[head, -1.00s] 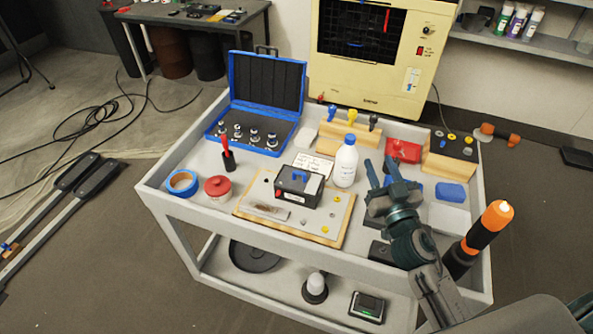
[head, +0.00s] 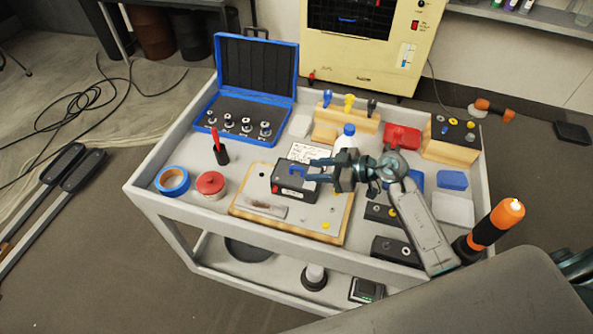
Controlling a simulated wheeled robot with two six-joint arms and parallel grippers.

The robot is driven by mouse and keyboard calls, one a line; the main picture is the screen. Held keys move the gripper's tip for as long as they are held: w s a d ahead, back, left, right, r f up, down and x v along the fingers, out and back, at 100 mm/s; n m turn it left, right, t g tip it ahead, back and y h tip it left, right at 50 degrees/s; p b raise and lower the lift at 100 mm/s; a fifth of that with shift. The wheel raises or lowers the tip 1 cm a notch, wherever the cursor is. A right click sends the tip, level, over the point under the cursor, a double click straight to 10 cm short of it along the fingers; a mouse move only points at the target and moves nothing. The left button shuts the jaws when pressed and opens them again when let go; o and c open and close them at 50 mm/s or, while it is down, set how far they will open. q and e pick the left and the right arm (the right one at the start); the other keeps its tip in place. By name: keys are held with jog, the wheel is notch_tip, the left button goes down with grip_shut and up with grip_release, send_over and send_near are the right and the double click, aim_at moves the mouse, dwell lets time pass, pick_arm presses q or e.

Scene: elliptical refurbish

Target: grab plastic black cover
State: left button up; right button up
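A black plastic box-like cover (head: 282,186) with a blue part on top sits on the wooden-edged board (head: 250,188) in the middle of the cart. My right gripper (head: 312,174) reaches in from the right, its fingers pointing left at the right end of the black cover. The fingers look spread apart, one above the other, and seem empty. I cannot tell whether they touch the cover. My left gripper is not in view.
Two flat black blocks (head: 392,249) lie on the cart's right front. A red-lidded jar (head: 211,184), blue tape roll (head: 172,181) and open blue case (head: 255,75) stand left. An orange-black tool (head: 488,228) rises at the right edge. Wooden blocks (head: 450,146) stand behind.

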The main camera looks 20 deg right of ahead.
aim_at(291, 167)
jog(key=shift+x, duration=1.2)
jog(key=shift+w+a+r+p, duration=0.1)
jog(key=shift+w+a+p, duration=0.15)
jog(key=shift+p, duration=0.1)
jog(key=x, duration=0.2)
jog(key=p+x, duration=0.1)
jog(key=x, duration=0.1)
jog(key=shift+w+a+r+p, duration=0.1)
jog(key=shift+a+r+p, duration=0.1)
jog(key=shift+r+p, duration=0.15)
jog(key=shift+w+a+f, duration=0.15)
jog(key=shift+c, duration=1.1)
grip_shut()
